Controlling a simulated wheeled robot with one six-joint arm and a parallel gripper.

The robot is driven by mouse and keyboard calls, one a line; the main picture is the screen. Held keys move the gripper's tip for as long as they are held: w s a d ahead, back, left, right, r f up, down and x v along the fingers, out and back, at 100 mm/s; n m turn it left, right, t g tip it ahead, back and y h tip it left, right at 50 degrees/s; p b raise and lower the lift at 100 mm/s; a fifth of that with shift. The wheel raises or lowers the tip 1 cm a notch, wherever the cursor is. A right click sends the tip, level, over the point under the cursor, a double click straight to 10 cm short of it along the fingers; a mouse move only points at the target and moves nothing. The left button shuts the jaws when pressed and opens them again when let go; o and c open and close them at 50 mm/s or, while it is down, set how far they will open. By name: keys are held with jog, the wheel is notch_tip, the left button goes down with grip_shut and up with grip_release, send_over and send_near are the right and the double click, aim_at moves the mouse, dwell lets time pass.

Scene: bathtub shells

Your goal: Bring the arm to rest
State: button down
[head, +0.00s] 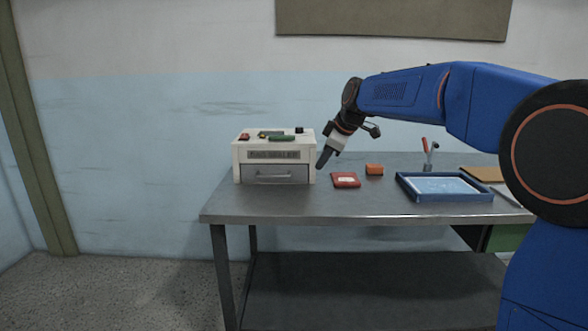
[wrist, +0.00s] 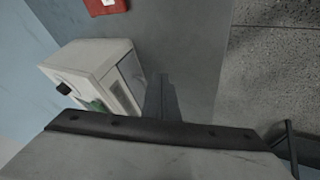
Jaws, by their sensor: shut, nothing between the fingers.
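My blue arm reaches in from the right in the head view, over the steel table (head: 300,212). My gripper (head: 322,162) points down and a little left, shut and empty, just right of the white drawer box (head: 235,160). In the wrist view my gripper (wrist: 161,95) shows as a dark narrow shape beside the white box (wrist: 85,62). Whether the fingertips touch the box or the table, I cannot tell.
The box has a closed grey drawer (head: 275,174) and small items on top. A red-handled tool (head: 425,146) stands behind the tray. The table's front strip is clear.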

jog(key=s+d+f+m+h, duration=0.1)
jog(key=s+d+f+m, duration=0.3)
jog(key=s, duration=0.8)
jog(key=s+d+f+m+h, duration=0.1)
jog(key=s+d+f+m, duration=0.35)
jog(key=s, duration=0.75)
jog(key=s+d+f+m+h, duration=0.1)
jog(key=s+d+f+m, duration=0.1)
jog(key=s+d, duration=0.75)
jog(key=s+f+m, duration=0.2)
jog(key=s+f, duration=0.2)
jog(key=s, duration=0.3)
jog(key=s+f+m+g+h, duration=0.1)
jog(key=s+f+m, duration=0.1)
jog(key=s+f, duration=0.2)
jog(key=s, duration=0.3)
jog(key=shift+s+d+f, duration=0.25)
jog(key=shift+d+f, duration=0.15)
